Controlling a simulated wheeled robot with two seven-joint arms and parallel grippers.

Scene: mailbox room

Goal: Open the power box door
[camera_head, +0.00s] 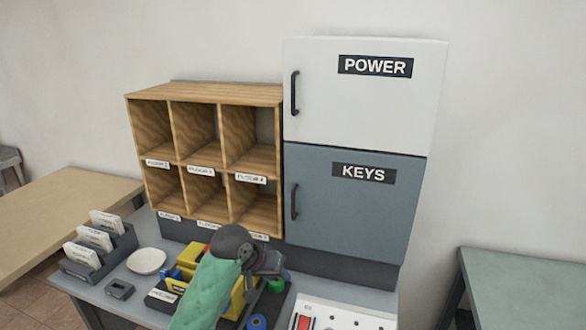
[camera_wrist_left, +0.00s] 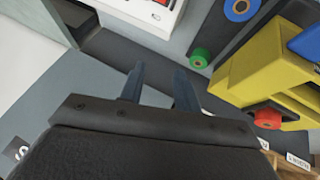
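The power box door (camera_head: 365,105) is white, with a black POWER label and a dark vertical handle (camera_head: 294,93) near its left edge. It looks closed and sits above the grey-blue KEYS door (camera_head: 360,215). My left gripper (camera_head: 272,265) is low in front of the cabinet, over the desk, well below the power handle and not touching it. In the left wrist view its two fingers (camera_wrist_left: 160,80) are apart with nothing between them. My right gripper is in neither view.
A wooden pigeonhole shelf (camera_head: 225,100) stands left of the cabinet. The desk holds a yellow item (camera_head: 237,300), a green roll (camera_wrist_left: 200,57), a white panel (camera_head: 345,316), a plate (camera_head: 146,261) and a letter rack (camera_head: 98,248). The space before the power door is clear.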

